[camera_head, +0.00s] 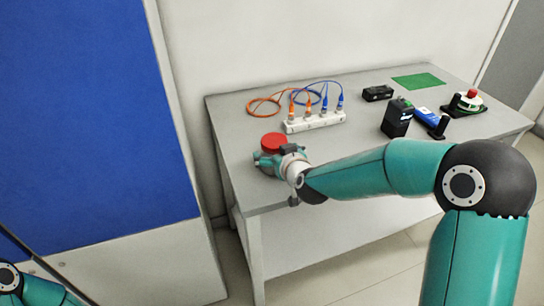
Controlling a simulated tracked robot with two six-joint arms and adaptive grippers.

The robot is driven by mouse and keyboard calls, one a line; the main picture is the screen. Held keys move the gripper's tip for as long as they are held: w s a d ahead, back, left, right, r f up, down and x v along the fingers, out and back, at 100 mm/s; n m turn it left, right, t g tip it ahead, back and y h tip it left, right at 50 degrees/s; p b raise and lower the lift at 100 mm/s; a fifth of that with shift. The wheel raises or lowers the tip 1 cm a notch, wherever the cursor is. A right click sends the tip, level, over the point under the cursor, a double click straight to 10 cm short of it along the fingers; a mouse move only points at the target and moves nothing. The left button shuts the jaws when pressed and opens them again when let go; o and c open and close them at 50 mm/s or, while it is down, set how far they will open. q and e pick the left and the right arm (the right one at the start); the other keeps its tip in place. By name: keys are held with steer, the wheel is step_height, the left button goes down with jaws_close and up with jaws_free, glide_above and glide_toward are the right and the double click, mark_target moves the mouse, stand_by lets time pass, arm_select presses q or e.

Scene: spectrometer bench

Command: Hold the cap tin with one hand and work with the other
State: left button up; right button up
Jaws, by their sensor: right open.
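A round red tin (273,141), which I take for the cap tin, stands on the near left part of the grey table. My right gripper (263,160) is open at the near side of the tin and hides its lower part. I cannot tell whether its fingers touch the tin. Of my left arm only a piece shows in the bottom left corner; its gripper is out of view.
Behind the tin, a white block (314,122) holds orange and blue cables on the table (370,147). To the right are a black box (397,118), a small black device (377,93), a blue item (426,115), a red-topped button (466,102) and a green mat (418,81).

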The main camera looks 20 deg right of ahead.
steer(key=shift+x, duration=1)
steer(key=shift+s, duration=0.1)
steer(key=c, duration=1.4)
steer(key=shift+r, duration=0.1)
steer(key=shift+r, duration=0.5)
step_height(320, 180, up, 10)
steer(key=p, duration=0.3)
steer(key=shift+f+p, duration=0.15)
steer(key=shift+p, duration=0.15)
step_height(320, 180, up, 9)
steer(key=p, duration=0.5)
